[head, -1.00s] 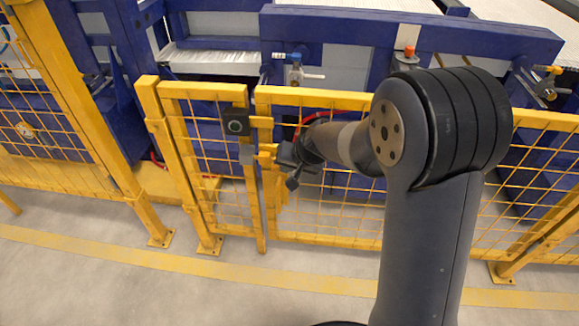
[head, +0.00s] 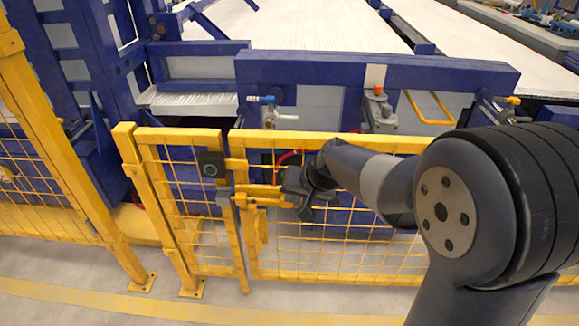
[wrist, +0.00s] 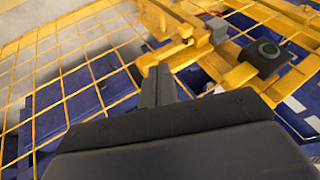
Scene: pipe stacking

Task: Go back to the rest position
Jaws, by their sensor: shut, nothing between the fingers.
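My gripper (head: 294,188) is in front of the yellow mesh fence, close to the latch (head: 262,192) of the narrow gate. In the wrist view my gripper (wrist: 157,85) is shut, its dark fingers together with nothing between them. The fingertips point toward the yellow latch (wrist: 185,30); I cannot tell whether they touch it. My arm reaches in from the lower right in the head view.
The yellow fence (head: 335,270) crosses the view, with a narrow gate (head: 190,210) and a dark box with a round button (head: 211,165). Behind it stands a blue frame machine (head: 380,72) with valves (head: 270,110). Grey floor with a yellow line (head: 120,308) lies in front.

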